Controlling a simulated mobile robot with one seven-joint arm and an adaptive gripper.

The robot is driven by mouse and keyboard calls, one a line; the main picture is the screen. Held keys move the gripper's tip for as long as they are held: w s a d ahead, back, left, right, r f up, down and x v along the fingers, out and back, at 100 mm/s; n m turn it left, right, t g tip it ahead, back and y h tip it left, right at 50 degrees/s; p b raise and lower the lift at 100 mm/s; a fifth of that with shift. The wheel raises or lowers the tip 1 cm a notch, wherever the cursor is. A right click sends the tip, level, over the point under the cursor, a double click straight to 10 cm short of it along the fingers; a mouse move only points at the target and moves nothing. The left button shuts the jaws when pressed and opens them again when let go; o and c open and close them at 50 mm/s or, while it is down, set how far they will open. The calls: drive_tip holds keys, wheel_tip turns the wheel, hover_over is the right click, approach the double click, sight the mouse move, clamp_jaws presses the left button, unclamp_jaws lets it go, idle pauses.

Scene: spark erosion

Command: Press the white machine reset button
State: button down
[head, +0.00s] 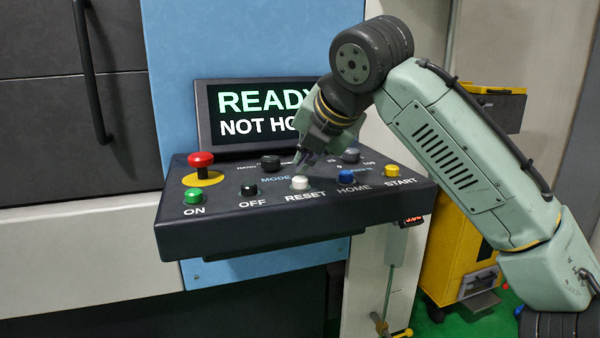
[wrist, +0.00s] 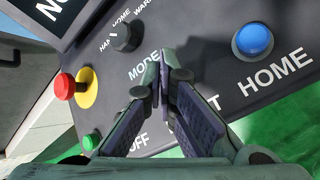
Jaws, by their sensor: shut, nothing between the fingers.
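The white reset button (head: 299,183) stands in the front row of the dark control panel (head: 250,230), above the label RESET. My gripper (head: 304,158) is shut and empty, its fingertips pointing down just above and slightly behind the white button in the head view. A small gap seems to show between them, though contact is hard to judge. In the wrist view my shut fingers (wrist: 163,62) cover the white button and part of its label.
A green ON button (head: 194,196), black OFF button (head: 249,189), blue HOME button (head: 346,177) and yellow START button (head: 392,171) share the row. A red mushroom button (head: 201,160) and dark mode knob (head: 271,162) sit behind. The screen (head: 250,110) reads READY, NOT HO, partly hidden by my arm.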

drive_tip(key=shift+r, duration=0.4)
wheel_tip(320, 180, up, 5)
drive_tip(key=p, duration=0.5)
drive_tip(key=shift+p, duration=0.35)
